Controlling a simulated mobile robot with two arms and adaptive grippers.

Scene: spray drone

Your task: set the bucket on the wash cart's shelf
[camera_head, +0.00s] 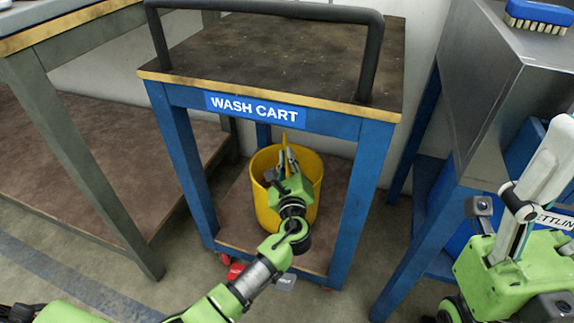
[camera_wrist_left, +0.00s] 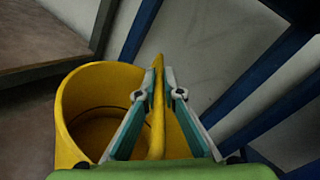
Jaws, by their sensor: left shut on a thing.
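The yellow bucket (camera_head: 314,169) is inside the lower bay of the wash cart (camera_head: 374,165), above or on its brown lower shelf (camera_head: 235,212). I cannot tell whether its base touches the shelf. My left gripper (camera_head: 287,162) reaches in from the front and is shut on the bucket's upright yellow handle. In the left wrist view the bucket (camera_wrist_left: 72,100) shows its open, empty-looking inside, and the fingers of the left gripper (camera_wrist_left: 156,95) clasp the handle from both sides. The bucket looks about upright. My right arm shows at the right edge; its gripper is not seen.
The cart's blue legs stand on both sides of the bucket, with its top board (camera_head: 270,55) and black rail above. A grey-green table (camera_head: 50,130) is to the left. A metal bench (camera_head: 500,85) with a blue brush (camera_head: 540,12) is to the right.

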